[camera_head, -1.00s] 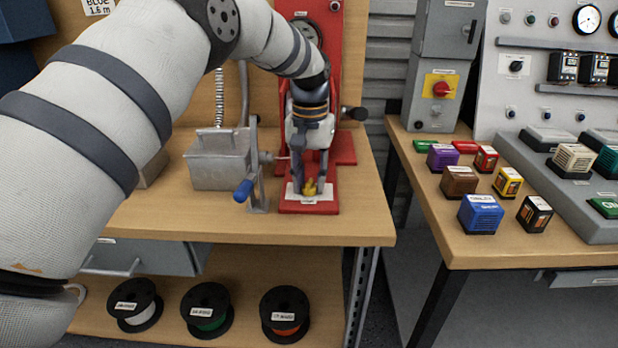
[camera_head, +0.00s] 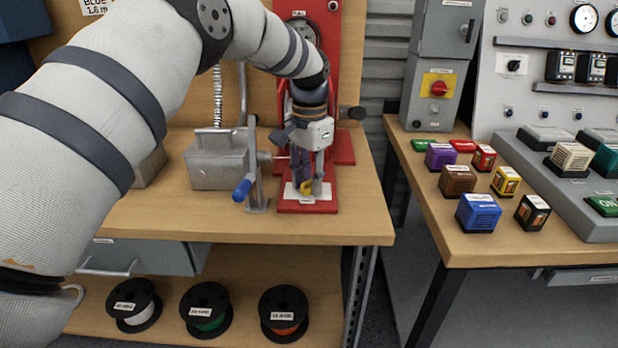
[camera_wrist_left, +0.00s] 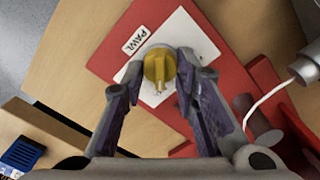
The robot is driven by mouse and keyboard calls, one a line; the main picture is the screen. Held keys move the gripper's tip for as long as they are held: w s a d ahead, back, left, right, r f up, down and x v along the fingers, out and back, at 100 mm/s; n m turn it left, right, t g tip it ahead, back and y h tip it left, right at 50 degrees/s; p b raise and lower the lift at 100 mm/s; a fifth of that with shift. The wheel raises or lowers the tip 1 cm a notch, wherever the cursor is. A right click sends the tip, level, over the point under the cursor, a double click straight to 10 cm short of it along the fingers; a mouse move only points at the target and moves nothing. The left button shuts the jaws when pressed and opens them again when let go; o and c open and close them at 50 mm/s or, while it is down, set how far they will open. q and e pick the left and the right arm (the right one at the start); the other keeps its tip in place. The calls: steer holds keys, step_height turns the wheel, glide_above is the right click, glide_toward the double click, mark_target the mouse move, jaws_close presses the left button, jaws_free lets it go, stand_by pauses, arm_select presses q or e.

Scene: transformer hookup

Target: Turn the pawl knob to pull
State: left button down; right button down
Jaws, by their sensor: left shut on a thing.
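The yellow pawl knob (camera_wrist_left: 159,70) sits on a white plate (camera_wrist_left: 190,50) marked PAWL, on the red base of the winding stand. In the head view the knob (camera_head: 307,187) shows low between the fingers, partly hidden by them. My left gripper (camera_head: 308,185) points down over it. In the left wrist view the fingertips (camera_wrist_left: 158,62) lie on either side of the knob and are shut on it. The knob's raised bar runs nearly upright in that view. My right gripper is not in view.
A grey box (camera_head: 217,160) with a blue-handled crank (camera_head: 242,190) stands left of the red stand (camera_head: 345,60). Several coloured blocks (camera_head: 480,213) lie on the right bench. Cable spools (camera_head: 207,308) stand on the shelf below.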

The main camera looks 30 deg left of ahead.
mark_target(309, 180)
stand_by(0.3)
arm_select(q)
steer(key=c, duration=1.3)
jaws_free()
step_height(309, 180, up, 12)
steer(key=shift+f, duration=0.1)
